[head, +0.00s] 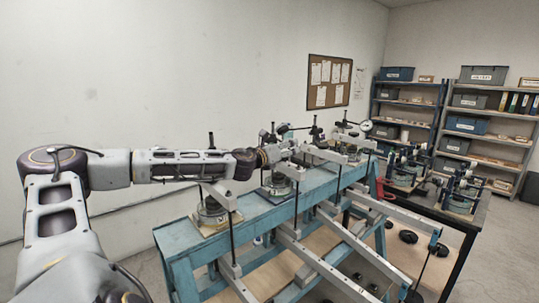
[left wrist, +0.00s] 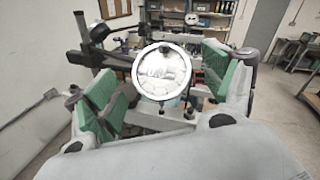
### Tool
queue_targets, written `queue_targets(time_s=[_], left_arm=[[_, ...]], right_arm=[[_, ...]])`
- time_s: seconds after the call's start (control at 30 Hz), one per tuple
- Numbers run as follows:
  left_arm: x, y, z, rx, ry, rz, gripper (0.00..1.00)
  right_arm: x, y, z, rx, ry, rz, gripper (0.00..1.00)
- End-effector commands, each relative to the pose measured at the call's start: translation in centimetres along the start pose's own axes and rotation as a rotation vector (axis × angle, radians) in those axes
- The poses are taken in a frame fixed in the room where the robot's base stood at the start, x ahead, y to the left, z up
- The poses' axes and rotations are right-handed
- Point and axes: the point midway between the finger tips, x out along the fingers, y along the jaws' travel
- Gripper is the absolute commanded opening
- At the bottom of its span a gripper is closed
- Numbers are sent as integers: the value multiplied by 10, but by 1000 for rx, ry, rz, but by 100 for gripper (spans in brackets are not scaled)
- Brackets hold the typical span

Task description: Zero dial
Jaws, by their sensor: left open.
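A round dial gauge (left wrist: 162,70) with a pale face and a bright metal rim fills the middle of the left wrist view. My left gripper (left wrist: 163,88) is open, with one green finger pad on each side of the dial and clear gaps to both. In the head view my left gripper (head: 284,150) reaches in from the left above the blue bench. A small round white dial (head: 366,126) stands farther along the bench; I cannot tell whether it is the same one. The face's needle and marks are too blurred to read. My right gripper is not in view.
The blue bench frame (head: 255,212) carries several lever bars (head: 290,250) and upright rods around my left arm. A dark side table (head: 455,215) with more apparatus stands at the right. Shelves (head: 490,120) with bins stand behind. The wall side at left is clear.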

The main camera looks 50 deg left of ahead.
Motion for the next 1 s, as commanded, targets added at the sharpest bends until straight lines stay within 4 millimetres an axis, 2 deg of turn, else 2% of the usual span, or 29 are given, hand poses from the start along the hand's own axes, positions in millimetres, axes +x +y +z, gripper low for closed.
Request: queue_targets(time_s=[1.0], left_arm=[[-75, 1, 1, 1, -1, 1, 84]], right_arm=[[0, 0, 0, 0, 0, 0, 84]])
